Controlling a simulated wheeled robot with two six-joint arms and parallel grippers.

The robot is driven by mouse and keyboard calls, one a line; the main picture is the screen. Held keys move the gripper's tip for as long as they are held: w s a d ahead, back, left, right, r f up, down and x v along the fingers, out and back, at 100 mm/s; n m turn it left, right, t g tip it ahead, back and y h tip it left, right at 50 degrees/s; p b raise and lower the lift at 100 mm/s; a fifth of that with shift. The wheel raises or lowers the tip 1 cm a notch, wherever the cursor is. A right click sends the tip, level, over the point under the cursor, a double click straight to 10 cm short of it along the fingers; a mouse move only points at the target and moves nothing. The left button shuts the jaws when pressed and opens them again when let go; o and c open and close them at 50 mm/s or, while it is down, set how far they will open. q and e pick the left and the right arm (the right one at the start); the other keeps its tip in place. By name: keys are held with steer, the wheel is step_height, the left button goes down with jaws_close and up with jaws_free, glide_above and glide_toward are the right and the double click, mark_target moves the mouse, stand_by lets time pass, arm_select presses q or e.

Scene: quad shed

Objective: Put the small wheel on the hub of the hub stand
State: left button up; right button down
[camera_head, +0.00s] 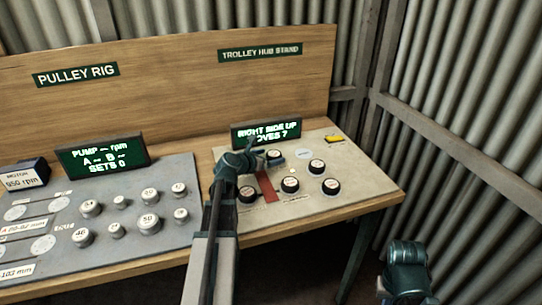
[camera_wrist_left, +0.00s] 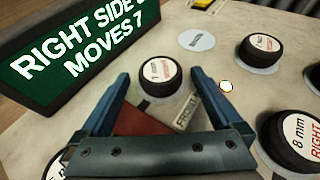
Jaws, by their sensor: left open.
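The hub stand is a pale board (camera_head: 365,181) on the bench under the "TROLLEY HUB STAND" sign. Several black wheels with white labelled tops stand on it. My left gripper (camera_head: 262,151) is open over its back left part. In the left wrist view one black wheel (camera_wrist_left: 158,76) sits upright between the open fingers, which do not visibly grip it. A larger wheel marked 8 mm (camera_wrist_left: 292,140) is at the right edge. I cannot tell which wheel is the small one or where the hub is. My right arm's teal end (camera_head: 405,262) is low at right; its fingers are not visible.
A display reading "RIGHT SIDE UP, MOVES 7" (camera_head: 266,133) stands close behind my left gripper. A red strip (camera_head: 266,186) and an empty pale disc (camera_wrist_left: 197,40) are on the board. The pulley rig panel (camera_head: 120,230) with several grey pulleys is at left.

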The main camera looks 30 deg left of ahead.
arm_select(q)
steer(key=p+v, duration=0.3)
steer(key=v, duration=0.8)
steer(key=shift+p, duration=0.3)
steer(key=shift+f, duration=0.1)
